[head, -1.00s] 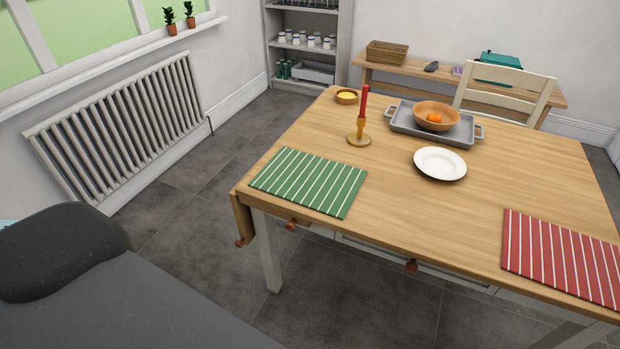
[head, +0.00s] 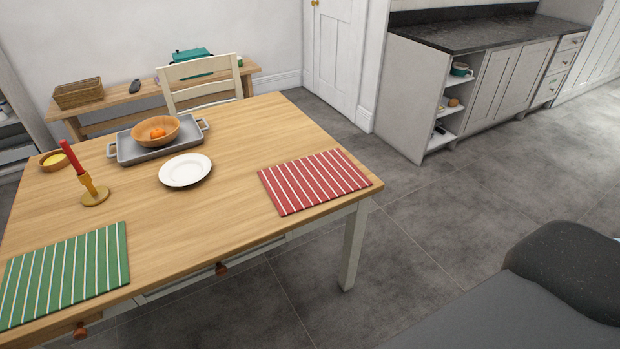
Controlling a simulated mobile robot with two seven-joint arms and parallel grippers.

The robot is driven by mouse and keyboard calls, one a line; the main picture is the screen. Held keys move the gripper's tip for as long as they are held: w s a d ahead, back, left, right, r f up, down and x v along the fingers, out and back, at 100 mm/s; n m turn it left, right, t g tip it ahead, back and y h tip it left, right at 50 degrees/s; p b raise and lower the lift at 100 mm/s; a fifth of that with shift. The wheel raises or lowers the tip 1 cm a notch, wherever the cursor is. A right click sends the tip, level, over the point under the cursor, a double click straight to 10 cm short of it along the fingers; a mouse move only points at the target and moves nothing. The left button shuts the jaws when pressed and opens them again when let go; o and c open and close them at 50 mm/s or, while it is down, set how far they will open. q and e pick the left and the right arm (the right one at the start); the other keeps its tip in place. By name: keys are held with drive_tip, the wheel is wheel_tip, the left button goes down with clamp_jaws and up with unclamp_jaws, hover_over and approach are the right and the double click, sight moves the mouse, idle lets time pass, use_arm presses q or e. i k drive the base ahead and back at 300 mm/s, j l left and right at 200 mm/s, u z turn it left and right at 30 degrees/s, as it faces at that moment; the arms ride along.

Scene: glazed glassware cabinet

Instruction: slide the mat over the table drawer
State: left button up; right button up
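A green mat with white stripes (head: 66,272) lies flat at the front left of the wooden table (head: 235,215). A red mat with white stripes (head: 314,181) lies flat at the table's right end, close to the front corner. Below the tabletop's front edge, the table drawer shows as a pale front with a reddish-brown knob (head: 221,268), between the two mats. Another such knob (head: 81,330) shows below the green mat. The drawer looks shut, though the tabletop hides most of it. Neither gripper is in view.
On the table stand a white plate (head: 185,170), a grey tray (head: 126,152) holding a wooden bowl (head: 156,130), a red candle in a holder (head: 94,195) and a small bowl (head: 54,161). A chair (head: 200,84) stands behind.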

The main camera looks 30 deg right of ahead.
sight(297, 185)
drive_tip(key=i+l+z, duration=0.1)
drive_tip(key=z, duration=2.05)
drive_tip(key=i+j, duration=0.3)
drive_tip(key=i, duration=0.15)
drive_tip(key=i+j, duration=0.25)
drive_tip(key=i, duration=0.25)
